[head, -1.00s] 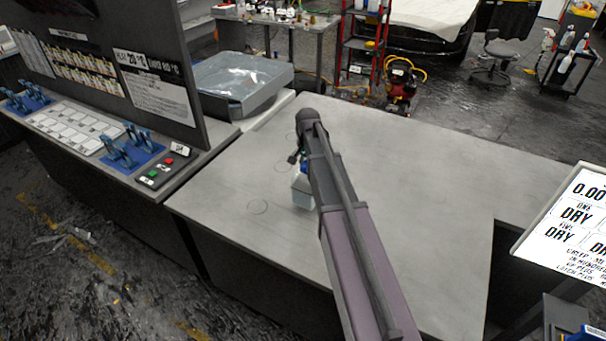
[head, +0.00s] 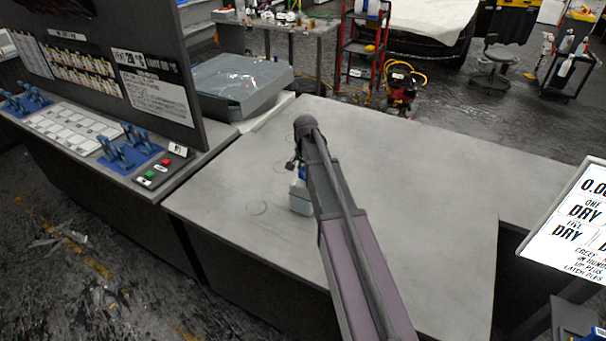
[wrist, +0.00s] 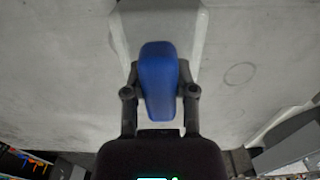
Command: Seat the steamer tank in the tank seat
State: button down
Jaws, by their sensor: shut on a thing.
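The steamer tank looks like a pale grey box (head: 299,200) with a blue top part, beside my arm over the grey worktop in the head view. In the wrist view its pale body (wrist: 188,32) spreads below the blue grip (wrist: 159,80). My gripper (wrist: 160,93) is shut on this blue part, one finger on each side. In the head view my arm covers the gripper and part of the tank. I cannot tell whether the tank's base touches the worktop. I cannot make out a tank seat in either view.
The grey worktop (head: 420,190) is largely bare, with faint ring marks near the tank. A grey tray with a clear cover (head: 240,80) stands at the back left. A control panel (head: 165,165) is on the left bench. A readout screen (head: 580,220) stands at right.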

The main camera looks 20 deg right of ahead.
jog(key=shift+f, duration=0.15)
jog(key=shift+c, duration=2.1)
grip_release()
notch_tip(320, 180, up, 12)
jog(key=p, duration=1.2)
jog(key=shift+r, duration=0.2)
jog(key=shift+s, duration=0.15)
jog(key=s+a+n, duration=0.4)
jog(key=s, duration=0.7)
jog(key=s+a+n, duration=0.4)
jog(key=s+n, duration=0.1)
jog(key=s, duration=0.7)
jog(key=shift+s+a, duration=0.2)
jog(key=shift+a, duration=0.05)
